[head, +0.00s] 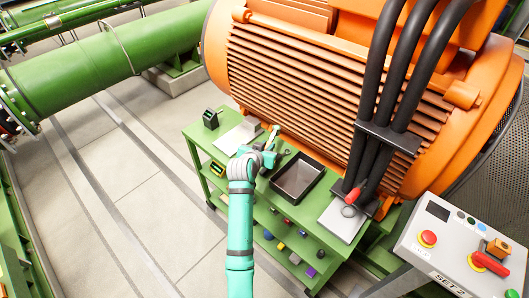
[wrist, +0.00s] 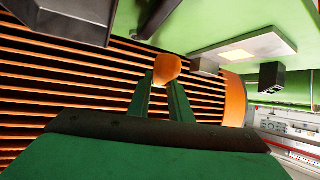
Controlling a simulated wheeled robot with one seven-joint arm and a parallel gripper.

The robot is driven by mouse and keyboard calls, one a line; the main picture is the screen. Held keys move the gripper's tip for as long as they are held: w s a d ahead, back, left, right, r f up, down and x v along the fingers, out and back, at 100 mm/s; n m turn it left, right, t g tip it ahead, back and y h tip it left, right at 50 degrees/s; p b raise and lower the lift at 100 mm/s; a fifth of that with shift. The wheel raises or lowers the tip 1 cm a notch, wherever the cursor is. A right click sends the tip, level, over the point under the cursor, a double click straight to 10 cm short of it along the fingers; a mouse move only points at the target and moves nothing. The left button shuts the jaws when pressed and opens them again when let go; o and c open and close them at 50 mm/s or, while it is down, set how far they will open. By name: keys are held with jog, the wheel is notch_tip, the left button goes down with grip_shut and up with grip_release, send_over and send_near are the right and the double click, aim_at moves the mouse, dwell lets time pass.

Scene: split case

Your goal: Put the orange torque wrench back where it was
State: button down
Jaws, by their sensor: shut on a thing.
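My gripper (wrist: 167,95) is shut on an orange piece with a rounded end (wrist: 167,68), which looks like part of the orange torque wrench. The rest of the wrench is hidden or out of that view. In the head view my gripper (head: 268,148) is over the green cart (head: 190,150), between a pale sheet and a dark open tray. The wrench cannot be made out clearly in the head view. I cannot tell whether it touches the cart top.
The dark tray (head: 297,178) is right of my gripper, the pale sheet (head: 236,138) left. A white pad (head: 340,222) lies right. The orange motor (head: 300,75) rises close behind.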

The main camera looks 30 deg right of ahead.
jog(key=w+f, duration=0.2)
jog(key=f, duration=0.1)
jog(key=shift+w+d, duration=0.2)
jog(key=shift+w, duration=0.2)
jog(key=shift+f, duration=1.8)
jog(key=c, duration=1.6)
grip_release()
